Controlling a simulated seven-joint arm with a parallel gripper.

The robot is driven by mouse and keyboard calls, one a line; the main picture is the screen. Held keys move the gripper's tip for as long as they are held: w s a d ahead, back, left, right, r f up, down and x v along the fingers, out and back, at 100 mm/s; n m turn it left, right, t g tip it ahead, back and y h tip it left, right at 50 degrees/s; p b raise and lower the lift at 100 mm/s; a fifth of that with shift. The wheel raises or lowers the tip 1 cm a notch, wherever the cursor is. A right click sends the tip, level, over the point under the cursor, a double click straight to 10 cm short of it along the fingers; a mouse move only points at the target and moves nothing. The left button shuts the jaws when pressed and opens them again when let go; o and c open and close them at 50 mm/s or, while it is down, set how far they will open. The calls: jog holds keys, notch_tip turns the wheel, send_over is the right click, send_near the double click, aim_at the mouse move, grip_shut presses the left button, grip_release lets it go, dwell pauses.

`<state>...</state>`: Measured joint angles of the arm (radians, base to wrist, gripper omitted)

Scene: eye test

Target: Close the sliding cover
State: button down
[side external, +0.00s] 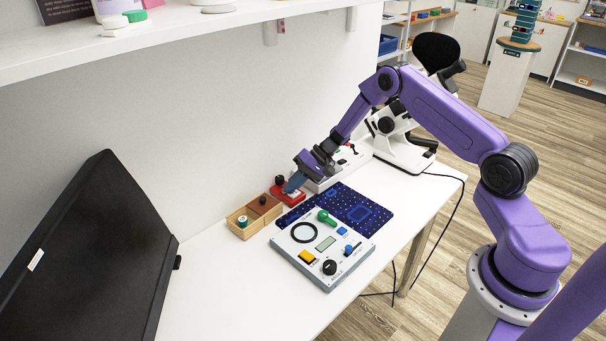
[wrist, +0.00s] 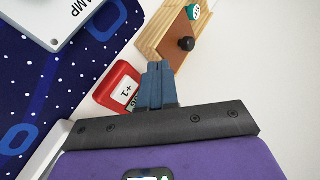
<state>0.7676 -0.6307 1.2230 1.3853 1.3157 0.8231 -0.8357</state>
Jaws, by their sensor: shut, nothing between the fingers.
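A small wooden box (side external: 246,231) stands on the white table; it also shows in the wrist view (wrist: 151,39). Its brown sliding cover (side external: 265,206) with a black knob (wrist: 186,44) lies over the right half in the side view. The left half is open, and a round green-and-white piece (side external: 242,221) sits in it; the piece shows at the top of the wrist view (wrist: 194,11). My gripper (side external: 288,188) is shut and empty, its blue fingers (wrist: 158,66) just beside the box's cover end. I cannot tell whether they touch the box.
A red counter marked "+1" (wrist: 119,86) is right beside my fingers. A dark blue patterned mat (side external: 372,212) and a grey control panel (side external: 346,258) lie in front. A white device (side external: 350,163) stands behind.

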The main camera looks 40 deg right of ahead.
aim_at(256, 206)
jog(key=a, duration=0.1)
jog(key=w+a+f, duration=0.1)
jog(key=a, duration=0.1)
jog(key=shift+w+a+f, duration=0.1)
jog(key=shift+w+a, duration=0.1)
jog(key=shift+a, duration=0.05)
jog(key=shift+w+a, duration=0.35)
jog(key=shift+a, duration=0.35)
jog(key=a, duration=0.8)
jog(key=shift+s, duration=0.35)
jog(key=shift+a, duration=0.1)
